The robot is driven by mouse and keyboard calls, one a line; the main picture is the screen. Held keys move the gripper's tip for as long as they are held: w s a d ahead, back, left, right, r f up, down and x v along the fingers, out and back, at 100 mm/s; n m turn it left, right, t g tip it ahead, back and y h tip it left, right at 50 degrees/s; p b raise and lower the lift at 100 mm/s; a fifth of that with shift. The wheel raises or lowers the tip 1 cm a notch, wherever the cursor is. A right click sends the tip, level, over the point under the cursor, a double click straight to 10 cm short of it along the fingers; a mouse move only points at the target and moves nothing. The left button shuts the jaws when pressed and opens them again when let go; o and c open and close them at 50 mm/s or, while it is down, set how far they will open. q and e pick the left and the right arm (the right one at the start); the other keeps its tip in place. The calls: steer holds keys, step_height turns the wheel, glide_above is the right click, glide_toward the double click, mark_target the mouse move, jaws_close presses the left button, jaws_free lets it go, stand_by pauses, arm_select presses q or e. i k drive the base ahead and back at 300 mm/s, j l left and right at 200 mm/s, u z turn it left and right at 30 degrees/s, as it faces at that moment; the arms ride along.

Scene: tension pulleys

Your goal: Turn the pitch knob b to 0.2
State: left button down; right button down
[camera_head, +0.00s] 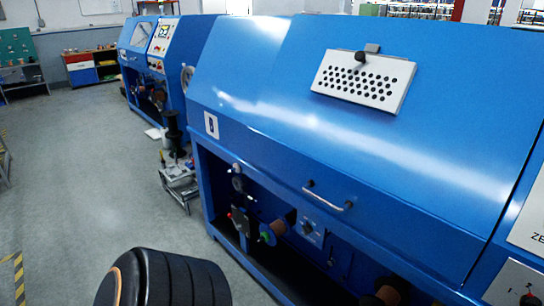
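The large blue machine (300,80) fills the middle and right of the view. In the open lower bay, a small grey panel (312,236) carries a round knob (306,228). At the lower right edge, a pale panel (512,284) carries a dark knob (528,299), partly cut off. I cannot tell which knob is pitch knob b, and no scale value is readable. Neither of my grippers is in view.
A metal handle (328,203) sits on the hood's lower edge. A perforated plate (363,81) is on the hood. A small cart (180,184) stands left of the machine. A black ribbed rounded shape (170,280) blocks the bottom left. Grey floor (80,170) is clear at left.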

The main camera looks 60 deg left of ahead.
mark_target(307, 229)
steer(key=u, duration=1.75)
steer(key=i+j+z, duration=0.1)
steer(key=j, duration=0.35)
steer(key=i+j+z, duration=0.1)
steer(key=i+j, duration=0.15)
steer(key=j, duration=0.2)
steer(key=i+j+z, duration=0.15)
steer(key=j, duration=0.35)
steer(key=i+j+z, duration=0.1)
steer(key=j, duration=0.4)
steer(key=i+j+z, duration=0.1)
steer(key=j, duration=0.4)
steer(key=i+j+z, duration=0.1)
steer(key=j, duration=0.4)
